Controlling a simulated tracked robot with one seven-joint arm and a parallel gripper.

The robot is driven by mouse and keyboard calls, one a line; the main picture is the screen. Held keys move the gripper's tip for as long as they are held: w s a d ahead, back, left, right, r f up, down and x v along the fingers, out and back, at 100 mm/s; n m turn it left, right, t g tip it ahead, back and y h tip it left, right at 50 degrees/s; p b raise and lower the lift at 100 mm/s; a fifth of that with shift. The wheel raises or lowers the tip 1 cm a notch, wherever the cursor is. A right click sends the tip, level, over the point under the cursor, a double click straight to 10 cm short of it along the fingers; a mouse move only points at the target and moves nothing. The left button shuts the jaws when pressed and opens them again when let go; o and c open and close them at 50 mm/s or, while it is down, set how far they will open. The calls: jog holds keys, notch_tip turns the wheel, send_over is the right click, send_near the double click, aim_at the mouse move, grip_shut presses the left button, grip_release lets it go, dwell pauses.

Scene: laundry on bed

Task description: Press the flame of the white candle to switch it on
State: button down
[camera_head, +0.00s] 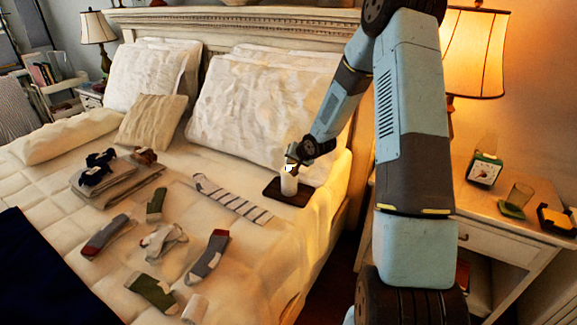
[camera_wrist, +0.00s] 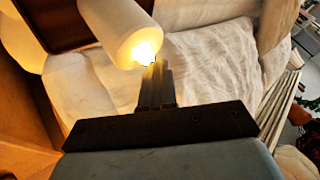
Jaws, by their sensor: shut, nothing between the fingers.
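The white candle (camera_head: 289,183) stands upright on a dark tray (camera_head: 273,191) at the bed's right side, near the pillows. In the wrist view the candle (camera_wrist: 114,32) shows at the upper left, with a bright yellow-white glow at its flame (camera_wrist: 144,52). My gripper (camera_head: 291,160) is at the candle's top in the head view. In the wrist view my gripper's fingertips (camera_wrist: 155,68) are shut together and empty, right at the glowing flame. I cannot tell whether they touch it. The dark tray (camera_wrist: 62,20) also shows behind the candle.
Pillows (camera_head: 250,105) lie just behind the candle. A striped sock (camera_head: 230,198) lies left of the tray, and several socks are spread over the bed.

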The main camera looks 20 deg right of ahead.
jog(key=shift+s+f, duration=0.15)
jog(key=shift+f, duration=0.35)
dwell(0.3)
jog(key=shift+d+r, duration=0.1)
jog(key=shift+r, duration=3.4)
